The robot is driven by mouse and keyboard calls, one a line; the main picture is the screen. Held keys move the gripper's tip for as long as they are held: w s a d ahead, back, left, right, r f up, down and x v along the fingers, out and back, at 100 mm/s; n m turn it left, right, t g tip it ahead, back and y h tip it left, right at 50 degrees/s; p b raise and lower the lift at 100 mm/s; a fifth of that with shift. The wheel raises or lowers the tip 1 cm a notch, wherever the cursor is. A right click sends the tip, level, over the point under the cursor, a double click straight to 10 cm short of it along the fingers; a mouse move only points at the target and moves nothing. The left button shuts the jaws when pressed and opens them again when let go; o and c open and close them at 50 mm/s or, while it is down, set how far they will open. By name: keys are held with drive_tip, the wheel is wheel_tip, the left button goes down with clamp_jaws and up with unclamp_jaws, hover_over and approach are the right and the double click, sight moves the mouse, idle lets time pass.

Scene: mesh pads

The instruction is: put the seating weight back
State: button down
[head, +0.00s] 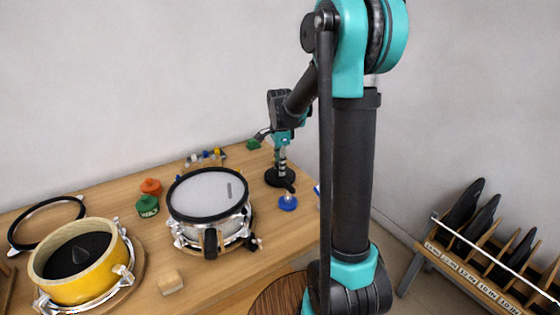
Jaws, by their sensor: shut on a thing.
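The seating weight looks to be the black round base with an upright silver stem (280,177) at the back right of the wooden table. My gripper (282,151) points down over it and is shut on the top of its stem. The fingertips are small and partly hidden, so the exact grip is unclear. The weight looks upright. I cannot tell whether its base rests on the table or hangs just above it.
A yellow drum shell (85,288) and a loose black hoop (47,211) lie at the left. Red (151,187), green (148,207) and blue (288,203) small items and a wooden block (170,282) are on the table (225,276). A rack (480,276) of black pads stands right.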

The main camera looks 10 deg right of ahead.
drive_tip(key=shift+f, duration=0.1)
idle(0.3)
drive_tip(key=c, duration=1.1)
unclamp_jaws()
wheel_tip(320, 180, up, 12)
